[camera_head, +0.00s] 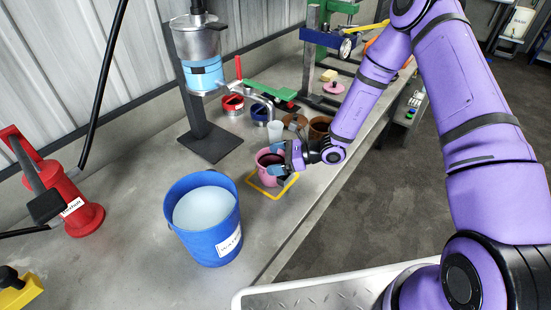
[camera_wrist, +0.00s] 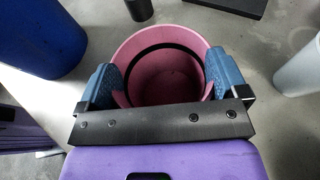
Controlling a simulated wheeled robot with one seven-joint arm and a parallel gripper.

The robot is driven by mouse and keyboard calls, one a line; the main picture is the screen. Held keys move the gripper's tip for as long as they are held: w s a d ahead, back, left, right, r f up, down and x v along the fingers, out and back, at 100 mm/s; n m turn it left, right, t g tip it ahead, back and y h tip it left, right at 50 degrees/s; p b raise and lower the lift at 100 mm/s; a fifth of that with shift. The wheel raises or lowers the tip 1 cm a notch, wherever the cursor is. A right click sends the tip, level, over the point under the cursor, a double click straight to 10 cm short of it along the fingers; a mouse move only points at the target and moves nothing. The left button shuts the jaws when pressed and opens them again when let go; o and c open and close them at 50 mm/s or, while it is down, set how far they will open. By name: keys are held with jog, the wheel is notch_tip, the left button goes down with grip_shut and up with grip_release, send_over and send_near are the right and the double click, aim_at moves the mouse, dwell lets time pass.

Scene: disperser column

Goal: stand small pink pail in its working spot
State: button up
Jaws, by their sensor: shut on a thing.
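The small pink pail (camera_head: 265,172) stands upright, by its look, at the yellow square outline (camera_head: 289,188) on the bench, beside the blue water bucket. I cannot tell whether its base touches the bench. My gripper (camera_head: 281,163) is shut on the pail from the right. In the wrist view the pail (camera_wrist: 163,50) is between the two blue fingertips (camera_wrist: 160,85), one on each side of its wall. Its inside looks empty, with a dark band around the wall. The gripper hides part of the pail's near side.
The large blue bucket (camera_head: 220,243) of pale liquid stands left of the pail. The disperser column (camera_head: 196,62) with its dark base (camera_head: 208,143) is behind. The bench edge is to the right.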

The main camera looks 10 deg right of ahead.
jog(key=shift+f, duration=0.15)
jog(key=o, duration=0.9)
jog(key=shift+o, duration=0.2)
jog(key=shift+d+r, duration=0.3)
jog(key=shift+d, duration=0.05)
jog(key=v, duration=1.1)
